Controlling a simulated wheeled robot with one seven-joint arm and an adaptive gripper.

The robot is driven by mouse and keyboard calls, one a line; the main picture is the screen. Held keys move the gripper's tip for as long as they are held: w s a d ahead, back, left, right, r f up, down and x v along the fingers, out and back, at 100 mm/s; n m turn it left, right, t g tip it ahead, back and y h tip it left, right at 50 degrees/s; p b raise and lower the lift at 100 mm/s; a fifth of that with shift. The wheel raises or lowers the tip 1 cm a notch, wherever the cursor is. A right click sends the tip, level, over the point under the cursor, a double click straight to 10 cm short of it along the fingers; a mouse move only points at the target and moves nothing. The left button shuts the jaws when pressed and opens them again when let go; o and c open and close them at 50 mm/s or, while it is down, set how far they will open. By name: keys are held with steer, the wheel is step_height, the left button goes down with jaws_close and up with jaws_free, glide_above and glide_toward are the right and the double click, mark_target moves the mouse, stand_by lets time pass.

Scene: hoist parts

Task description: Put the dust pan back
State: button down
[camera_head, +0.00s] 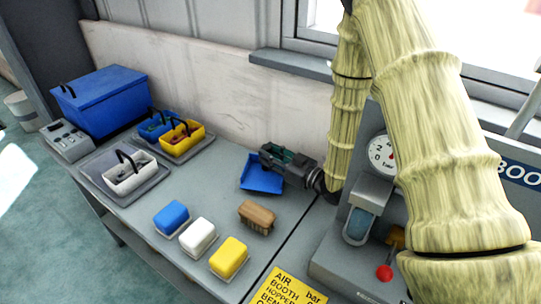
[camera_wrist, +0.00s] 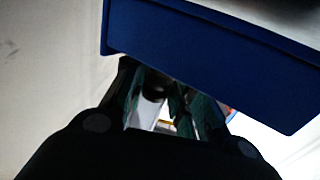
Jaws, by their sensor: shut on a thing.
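The blue dust pan (camera_head: 261,177) is over the grey bench top, near the pale back wall. My gripper (camera_head: 275,159) reaches in from the right and is shut on the dust pan, at its back end. In the wrist view the dust pan (camera_wrist: 212,58) fills the upper right, with the fingers (camera_wrist: 165,105) below it. The grip itself is mostly hidden, and I cannot tell whether the pan touches the bench.
A wooden brush (camera_head: 257,216) and blue, white and yellow blocks (camera_head: 198,236) lie in front. Small baskets (camera_head: 125,176) on trays and a blue box (camera_head: 103,100) stand left. A gauge machine (camera_head: 365,215) stands right. Bench between baskets and pan is clear.

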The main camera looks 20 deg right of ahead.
steer(key=shift+s+f, duration=0.15)
steer(key=shift+f, duration=0.05)
steer(key=c, duration=1.2)
jaws_free()
steer(key=shift+f, duration=0.1)
steer(key=shift+o, duration=0.2)
steer(key=shift+s+f, duration=0.1)
steer(key=shift+a, duration=0.1)
steer(key=shift+r+p, duration=0.3)
steer(key=shift+r, duration=0.2)
steer(key=v, duration=0.4)
steer(key=b+v, duration=0.1)
steer(key=v, duration=0.3)
steer(key=b+v, duration=0.1)
steer(key=v, duration=0.2)
steer(key=shift+s+d+r, duration=0.2)
steer(key=shift+d+r, duration=0.1)
steer(key=shift+d, duration=0.1)
